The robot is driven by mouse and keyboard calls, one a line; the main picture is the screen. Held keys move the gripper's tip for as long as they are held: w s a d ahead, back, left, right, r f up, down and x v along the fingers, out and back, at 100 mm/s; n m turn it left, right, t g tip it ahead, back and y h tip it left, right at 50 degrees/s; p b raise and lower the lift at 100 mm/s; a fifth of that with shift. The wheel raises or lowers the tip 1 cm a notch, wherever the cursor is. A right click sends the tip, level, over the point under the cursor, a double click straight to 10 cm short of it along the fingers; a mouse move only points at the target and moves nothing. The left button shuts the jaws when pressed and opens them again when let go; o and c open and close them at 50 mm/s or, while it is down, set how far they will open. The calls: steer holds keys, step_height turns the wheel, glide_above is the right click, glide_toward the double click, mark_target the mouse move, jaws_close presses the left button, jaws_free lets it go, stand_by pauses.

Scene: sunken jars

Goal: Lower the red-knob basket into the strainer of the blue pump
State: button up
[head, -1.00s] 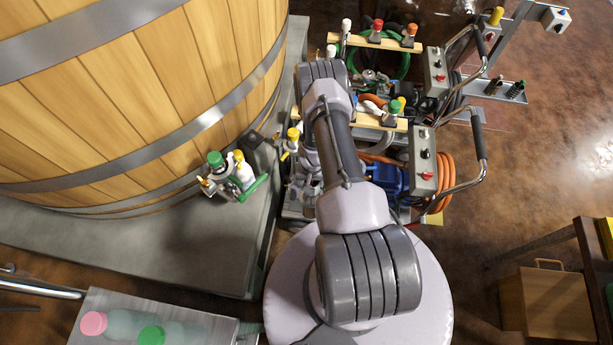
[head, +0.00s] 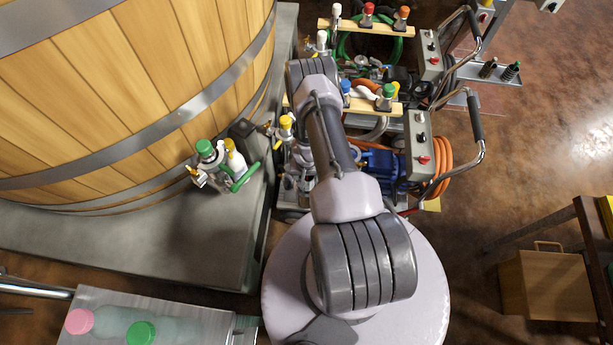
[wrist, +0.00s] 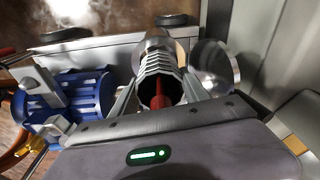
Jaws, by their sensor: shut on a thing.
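In the wrist view my gripper (wrist: 160,97) has its two fingers on either side of a ribbed silver basket (wrist: 158,68). A red knob or stem (wrist: 158,96) shows inside the basket's dark open end. The blue pump (wrist: 78,100) is to the left, and it also shows in the head view (head: 383,163) right of my arm. A silver cylinder (wrist: 161,42) shows just beyond the basket. I cannot tell whether it is the strainer, or whether the basket is inside it. My gripper is hidden by my arm in the head view.
A round metal disc (wrist: 215,66) stands close right of the basket. Carts with hoses, handles and a control box (head: 420,145) crowd the right of my arm. A large wooden vat (head: 120,95) with a valve cluster (head: 220,165) is at left. Open floor lies farther right.

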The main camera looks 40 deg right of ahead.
steer(key=shift+f, duration=1.7)
steer(key=shift+f, duration=0.6)
steer(key=shift+s+a+f, duration=0.1)
steer(key=shift+s+f, duration=0.1)
steer(key=shift+f, duration=0.25)
steer(key=shift+s+a+f, duration=0.1)
steer(key=shift+s+f, duration=0.05)
steer(key=shift+f, duration=0.25)
steer(key=shift+b, duration=0.3)
steer(key=o, duration=1.3)
steer(key=shift+o, duration=1.2)
steer(key=r+p, duration=1.1)
steer(key=shift+w+d+r, duration=0.1)
steer(key=shift+w+d, duration=0.1)
steer(key=shift+w, duration=0.2)
